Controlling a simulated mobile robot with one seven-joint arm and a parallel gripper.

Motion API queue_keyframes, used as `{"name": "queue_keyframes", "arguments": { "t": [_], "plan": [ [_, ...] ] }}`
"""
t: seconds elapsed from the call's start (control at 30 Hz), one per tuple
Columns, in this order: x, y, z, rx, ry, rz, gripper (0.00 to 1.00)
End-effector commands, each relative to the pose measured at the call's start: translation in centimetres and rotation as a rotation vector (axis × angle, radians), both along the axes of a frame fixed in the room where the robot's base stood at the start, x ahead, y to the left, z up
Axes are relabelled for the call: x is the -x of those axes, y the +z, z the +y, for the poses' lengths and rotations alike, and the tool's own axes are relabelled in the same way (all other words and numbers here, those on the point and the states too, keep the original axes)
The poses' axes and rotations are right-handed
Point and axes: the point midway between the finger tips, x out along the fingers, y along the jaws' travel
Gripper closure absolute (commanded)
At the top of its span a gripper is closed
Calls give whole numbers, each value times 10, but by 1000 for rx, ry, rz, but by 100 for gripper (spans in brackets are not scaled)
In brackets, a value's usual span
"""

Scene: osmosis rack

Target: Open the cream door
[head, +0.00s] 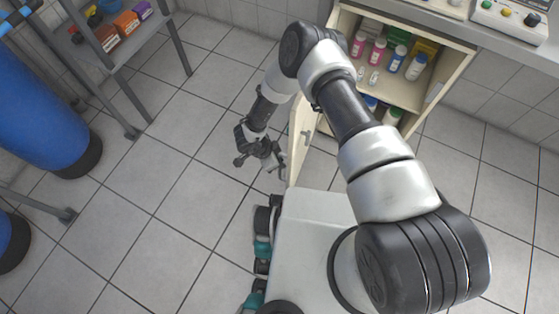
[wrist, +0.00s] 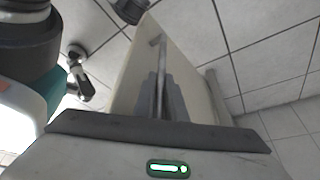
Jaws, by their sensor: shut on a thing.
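The cream door (head: 300,129) stands swung wide open from the left side of the cream cabinet (head: 434,94), whose shelves show. My gripper (head: 272,160) is at the left face of the door, near its free edge. In the wrist view, the door (wrist: 136,72) fills the middle, and its slim grey handle (wrist: 161,62) runs in between the fingers of my gripper (wrist: 160,103). The gripper is shut on this handle. In the head view the grip itself is too small to make out.
The cabinet holds several bottles (head: 378,52) on its shelves. A counter (head: 500,42) with a button box (head: 510,17) is above it. At left stand blue tanks (head: 40,110) and a grey rack (head: 120,55) with boxes. The tiled floor (head: 170,215) left of the door is clear.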

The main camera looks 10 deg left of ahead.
Motion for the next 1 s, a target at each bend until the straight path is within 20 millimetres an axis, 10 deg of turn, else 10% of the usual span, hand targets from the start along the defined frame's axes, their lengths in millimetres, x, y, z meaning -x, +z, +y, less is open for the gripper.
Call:
{"name": "queue_keyframes", "arguments": {
  "t": [0.1, 0.23, 0.67, 1.0],
  "plan": [
    [-1, 0, 0, 1, 1, -3, 100],
    [-1, 0, 0, 1, 0, -2, 71],
    [1, 11, 3, 0, 0, -1, 71],
    [15, 82, 28, -2, 2, -3, 71]
  ]
}}
